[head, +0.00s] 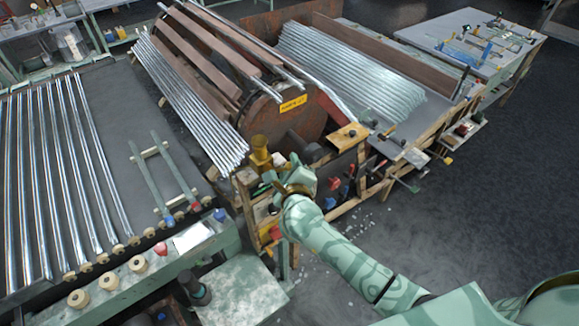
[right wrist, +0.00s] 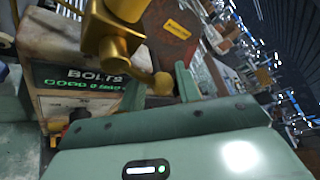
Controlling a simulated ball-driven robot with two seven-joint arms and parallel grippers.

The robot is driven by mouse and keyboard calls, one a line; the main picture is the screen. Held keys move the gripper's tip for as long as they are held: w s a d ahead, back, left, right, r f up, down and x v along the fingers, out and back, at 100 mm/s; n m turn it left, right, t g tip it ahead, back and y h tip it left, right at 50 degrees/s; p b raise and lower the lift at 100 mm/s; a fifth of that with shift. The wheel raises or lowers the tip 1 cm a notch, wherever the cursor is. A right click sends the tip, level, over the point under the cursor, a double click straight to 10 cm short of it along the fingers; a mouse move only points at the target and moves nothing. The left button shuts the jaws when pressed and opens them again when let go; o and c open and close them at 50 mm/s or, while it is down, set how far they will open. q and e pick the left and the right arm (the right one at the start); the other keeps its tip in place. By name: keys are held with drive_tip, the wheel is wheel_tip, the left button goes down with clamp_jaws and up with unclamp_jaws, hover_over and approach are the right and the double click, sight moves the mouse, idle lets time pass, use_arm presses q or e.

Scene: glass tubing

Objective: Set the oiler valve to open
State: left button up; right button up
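The brass oiler (head: 260,152) stands upright on the wooden frame at the front of the big drum, and its yellow body (right wrist: 112,35) fills the upper left of the right wrist view. A brass valve lever (right wrist: 138,72) runs out from its lower body and ends in a round knob. My right gripper (head: 284,180) is just right of and below the oiler. In the right wrist view, the gripper's fingers (right wrist: 160,88) stand apart with the knob between or just beyond them; I cannot tell whether they touch it. My left gripper is not in view.
The drum (head: 285,118) with a yellow label rises behind the oiler. Glass tubes (head: 185,100) lie left of the drum. A green bench with a paper (head: 193,237) is at front left. Open floor (head: 480,200) lies right.

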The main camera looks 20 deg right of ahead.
drive_tip(key=shift+c, duration=0.3)
drive_tip(key=c, duration=0.6)
